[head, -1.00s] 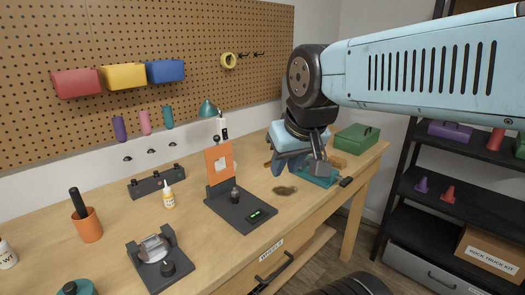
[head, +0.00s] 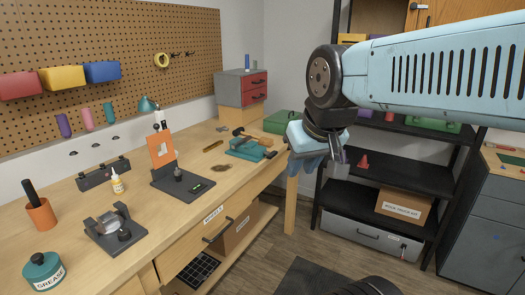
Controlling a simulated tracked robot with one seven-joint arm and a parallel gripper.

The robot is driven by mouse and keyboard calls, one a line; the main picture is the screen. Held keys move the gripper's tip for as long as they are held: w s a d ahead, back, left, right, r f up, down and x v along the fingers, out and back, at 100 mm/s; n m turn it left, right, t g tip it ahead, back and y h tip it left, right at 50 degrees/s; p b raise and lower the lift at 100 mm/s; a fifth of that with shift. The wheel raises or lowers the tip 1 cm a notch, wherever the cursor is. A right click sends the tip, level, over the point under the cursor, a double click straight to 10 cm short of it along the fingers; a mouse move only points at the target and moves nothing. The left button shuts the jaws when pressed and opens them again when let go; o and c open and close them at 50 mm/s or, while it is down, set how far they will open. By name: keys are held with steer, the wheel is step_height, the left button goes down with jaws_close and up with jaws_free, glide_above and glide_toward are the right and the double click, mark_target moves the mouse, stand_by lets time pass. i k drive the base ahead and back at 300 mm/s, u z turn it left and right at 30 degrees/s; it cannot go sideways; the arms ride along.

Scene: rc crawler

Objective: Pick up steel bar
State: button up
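I cannot pick out a steel bar for certain. A shiny metallic or clear piece (head: 108,222) sits in a dark fixture (head: 130,238) at the front left of the bench; its exact shape is too small to tell. A small dark piece (head: 270,155) lies by the bench's right edge, near the teal vise (head: 246,150). My gripper (head: 335,172) hangs under my light blue wrist, in front of the shelf and just right of the bench end. Its fingers are partly hidden by the wrist, so its opening is unclear. I see nothing held in it.
The wooden bench (head: 145,185) fills the left, with an orange-plated stand (head: 163,148), a grease jar (head: 43,272) and an orange cup (head: 40,213). A red-drawer cabinet (head: 243,88) stands at the back. A black shelf (head: 360,205) is behind my gripper. Open floor (head: 275,262) lies between.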

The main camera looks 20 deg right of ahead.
mark_target(247, 139)
steer(key=u, duration=0.1)
steer(key=k, duration=0.3)
steer(key=z, duration=0.9)
steer(key=i, duration=1.15)
steer(key=u, duration=0.6)
steer(key=i, duration=0.65)
steer(key=u, duration=0.45)
steer(key=k, duration=0.8)
steer(key=u, duration=0.25)
steer(key=i, duration=0.8)
steer(key=z, duration=0.15)
